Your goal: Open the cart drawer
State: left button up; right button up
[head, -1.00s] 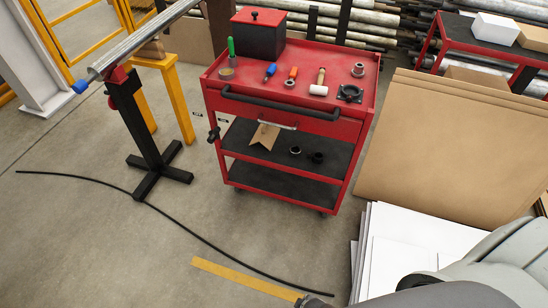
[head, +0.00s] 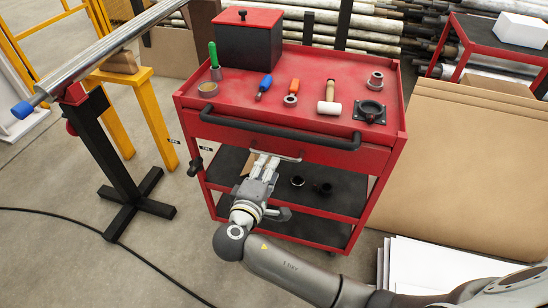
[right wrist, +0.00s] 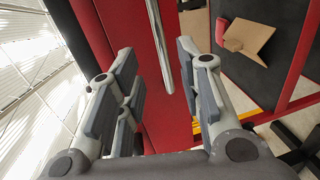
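The red cart (head: 330,83) stands ahead with its drawer front (head: 335,156) below the black push bar (head: 275,131). The drawer looks closed. A thin silver drawer handle (head: 288,157) runs along the drawer's lower part. My right gripper (head: 266,160) is in front of the handle, over its left part in the head view. In the right wrist view the gripper (right wrist: 157,60) is open. The silver handle (right wrist: 160,45) lies between its two fingers, with gaps to both sides, against the red drawer front. My left gripper is not in view.
Tools and a red-lidded box (head: 249,40) are on the cart top. Black shelves (head: 335,200) lie below the drawer. A pipe stand (head: 120,170) is at left; cardboard (head: 470,160) and white sheets (head: 440,265) are at right. Floor in front of the cart is open.

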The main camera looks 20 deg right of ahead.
aim_at(274, 154)
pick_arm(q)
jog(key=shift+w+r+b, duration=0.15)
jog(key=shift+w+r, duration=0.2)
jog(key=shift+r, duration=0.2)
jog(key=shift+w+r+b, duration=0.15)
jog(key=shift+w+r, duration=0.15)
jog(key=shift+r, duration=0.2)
pick_arm(e)
jog(key=x, duration=0.7)
jog(key=shift+w+a, duration=0.1)
grip_shut()
